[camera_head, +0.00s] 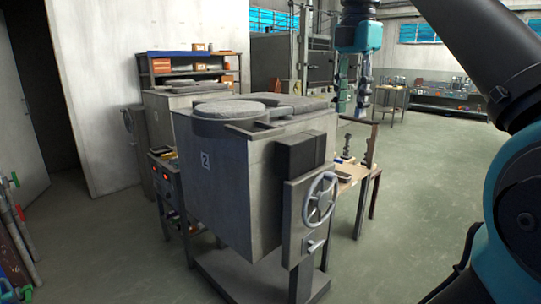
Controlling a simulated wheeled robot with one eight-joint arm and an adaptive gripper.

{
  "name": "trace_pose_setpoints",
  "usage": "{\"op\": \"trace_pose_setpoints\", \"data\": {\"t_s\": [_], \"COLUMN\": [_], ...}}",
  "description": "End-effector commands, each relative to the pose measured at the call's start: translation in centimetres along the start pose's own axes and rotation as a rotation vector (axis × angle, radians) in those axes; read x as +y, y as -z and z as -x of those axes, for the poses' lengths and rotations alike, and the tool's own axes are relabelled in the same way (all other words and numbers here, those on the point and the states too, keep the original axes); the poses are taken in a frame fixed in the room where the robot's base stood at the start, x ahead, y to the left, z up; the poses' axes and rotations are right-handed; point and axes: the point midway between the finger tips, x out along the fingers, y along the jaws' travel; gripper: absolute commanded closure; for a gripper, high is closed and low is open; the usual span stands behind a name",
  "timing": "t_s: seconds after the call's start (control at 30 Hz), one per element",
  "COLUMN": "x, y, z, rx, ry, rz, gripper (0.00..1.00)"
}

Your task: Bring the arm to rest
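My gripper (352,106) hangs fingers down from the teal wrist at the top, right of centre. Its two fingers stand apart with a gap between them, and nothing shows between them. It appears in the air beyond the right rear of the grey furnace (222,190) marked 2. I cannot tell its exact distance from the furnace. My arm, black and teal, fills the right side of the picture, and part of it is cut off by the frame.
The furnace carries a round lid (229,108) and a handwheel (320,197). A small wooden table (349,173) stands behind it. A shelf unit (160,64) and a second furnace (158,115) are at the back left. Tools (15,225) lean at left. Floor is clear at front left.

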Motion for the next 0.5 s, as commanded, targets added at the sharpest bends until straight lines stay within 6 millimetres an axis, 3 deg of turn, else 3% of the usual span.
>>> {"op": "trace_pose_setpoints", "data": {"t_s": [0.27,0.37,0.5], "x": [3.1,4.5,6.5], "y": [-1.8,-2.7,-4.1], "z": [-5.2,-8.1,-14.0], "rx": [-0.012,-0.016,-0.018], "ry": [-0.032,-0.051,-0.088], "rz": [-0.208,-0.319,-0.538], "gripper": [0.64,0.64,0.64]}}
